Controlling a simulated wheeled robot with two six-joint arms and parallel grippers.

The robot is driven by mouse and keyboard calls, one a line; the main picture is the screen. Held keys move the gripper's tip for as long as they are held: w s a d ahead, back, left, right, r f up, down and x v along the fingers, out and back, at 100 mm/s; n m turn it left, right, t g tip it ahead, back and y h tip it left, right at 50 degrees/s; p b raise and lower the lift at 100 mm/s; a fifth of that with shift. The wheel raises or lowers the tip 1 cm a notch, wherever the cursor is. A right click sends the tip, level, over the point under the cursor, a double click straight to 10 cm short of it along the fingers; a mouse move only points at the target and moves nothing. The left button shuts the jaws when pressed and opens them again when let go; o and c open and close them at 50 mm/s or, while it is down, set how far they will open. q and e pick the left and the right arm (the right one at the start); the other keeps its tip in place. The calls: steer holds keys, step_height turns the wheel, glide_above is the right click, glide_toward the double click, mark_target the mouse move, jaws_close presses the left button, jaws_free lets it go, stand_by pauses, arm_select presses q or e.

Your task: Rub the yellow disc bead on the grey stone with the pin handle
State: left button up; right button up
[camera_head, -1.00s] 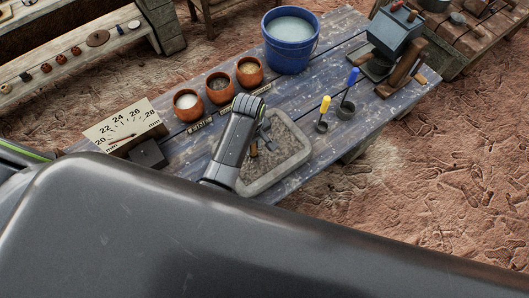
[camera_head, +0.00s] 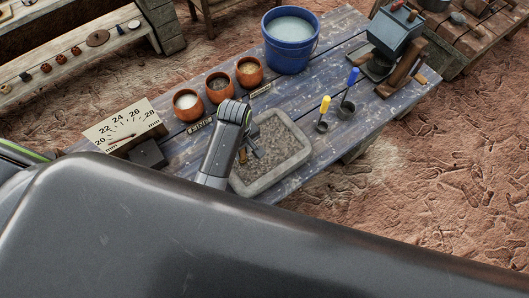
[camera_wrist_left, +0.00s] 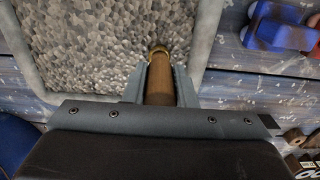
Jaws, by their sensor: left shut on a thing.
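The grey stone (camera_head: 284,165) is a rough, speckled slab with a pale rim on the blue plank table. My left gripper (camera_head: 252,147) is over its left part, shut on the wooden pin handle (camera_head: 243,156). In the left wrist view the handle (camera_wrist_left: 160,82) lies between the fingers, its far end against or just above the rough stone (camera_wrist_left: 90,40). Contact with the stone is unclear. My right gripper is not in view.
Three clay bowls (camera_head: 219,87) stand behind the stone, with a blue bucket (camera_head: 291,40) farther back. A numbered gauge board (camera_head: 123,124) is at left. My own dark arm link fills the foreground.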

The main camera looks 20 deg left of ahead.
arm_select(q)
steer(key=shift+r, duration=3.3)
steer(key=shift+f, duration=0.15)
steer(key=shift+f+b, duration=0.8)
steer(key=shift+f, duration=1.45)
steer(key=shift+f, duration=1.15)
